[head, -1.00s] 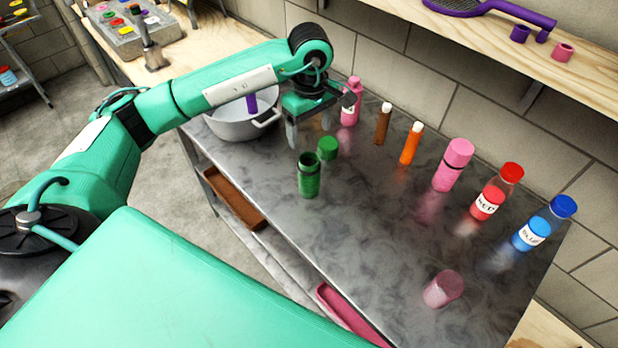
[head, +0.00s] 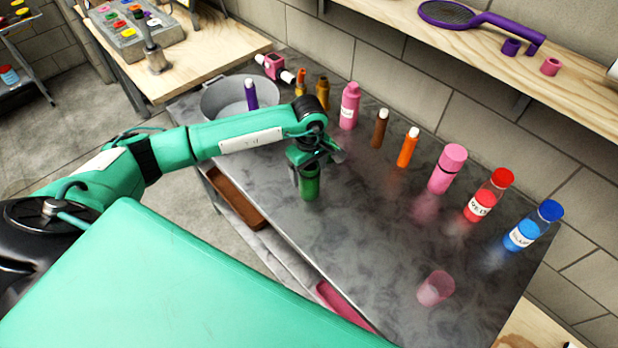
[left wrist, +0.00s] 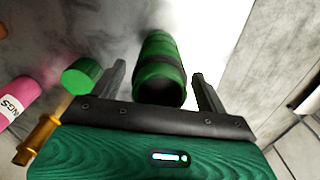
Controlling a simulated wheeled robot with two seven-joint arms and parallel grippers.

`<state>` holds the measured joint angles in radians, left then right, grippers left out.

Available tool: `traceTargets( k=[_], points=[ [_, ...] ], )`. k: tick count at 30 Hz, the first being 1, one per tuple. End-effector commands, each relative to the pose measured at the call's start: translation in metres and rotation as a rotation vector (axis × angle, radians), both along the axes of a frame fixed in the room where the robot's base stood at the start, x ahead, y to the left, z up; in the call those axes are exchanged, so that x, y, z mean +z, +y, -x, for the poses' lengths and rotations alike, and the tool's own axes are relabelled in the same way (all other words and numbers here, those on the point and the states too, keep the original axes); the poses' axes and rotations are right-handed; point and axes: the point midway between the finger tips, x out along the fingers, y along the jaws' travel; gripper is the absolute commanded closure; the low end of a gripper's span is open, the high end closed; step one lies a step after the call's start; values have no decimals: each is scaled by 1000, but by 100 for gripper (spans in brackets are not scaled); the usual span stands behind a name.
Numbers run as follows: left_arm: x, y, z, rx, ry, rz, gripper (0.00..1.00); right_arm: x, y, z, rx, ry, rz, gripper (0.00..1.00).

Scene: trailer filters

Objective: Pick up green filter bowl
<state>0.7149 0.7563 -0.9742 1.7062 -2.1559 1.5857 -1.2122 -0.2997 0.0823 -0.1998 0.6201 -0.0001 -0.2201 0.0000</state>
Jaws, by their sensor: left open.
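The green filter bowl (head: 309,187) stands upright on the dark metal table, an open-topped green cylinder. My left gripper (head: 308,172) is directly over it in the head view and hides its upper part. In the left wrist view the bowl (left wrist: 160,72) lies between the two open fingers (left wrist: 157,85), with a gap on each side. A short green cap or cylinder (left wrist: 81,76) sits on the table just outside the left finger in that view; the arm hides it in the head view. My right gripper is not in view.
Pink (head: 349,106), brown (head: 379,129), orange (head: 408,148), red (head: 488,195) and blue (head: 533,226) bottles line the wall side. A clear pinkish cup (head: 436,289) stands at the front right. The middle right is clear.

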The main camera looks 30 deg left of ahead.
Motion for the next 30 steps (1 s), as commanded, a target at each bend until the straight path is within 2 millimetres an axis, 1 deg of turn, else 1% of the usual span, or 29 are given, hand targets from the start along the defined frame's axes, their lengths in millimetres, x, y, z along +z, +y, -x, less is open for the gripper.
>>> traceTargets(
  k=[3,8,11,15,18,26,30],
  points=[
    [-5,0,0,-1,-2,0,24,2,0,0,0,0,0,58],
    [-5,0,0,-1,-2,0,24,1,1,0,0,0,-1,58],
    [-5,0,0,-1,-2,0,42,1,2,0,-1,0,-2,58],
    [-5,0,0,-1,-2,1,70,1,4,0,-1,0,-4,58],
    [-5,0,0,-1,-2,1,87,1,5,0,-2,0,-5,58],
    [-3,0,0,-1,-2,0,87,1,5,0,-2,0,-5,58],
    [3,0,-1,-1,-3,1,87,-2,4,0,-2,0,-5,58]
  ],
)
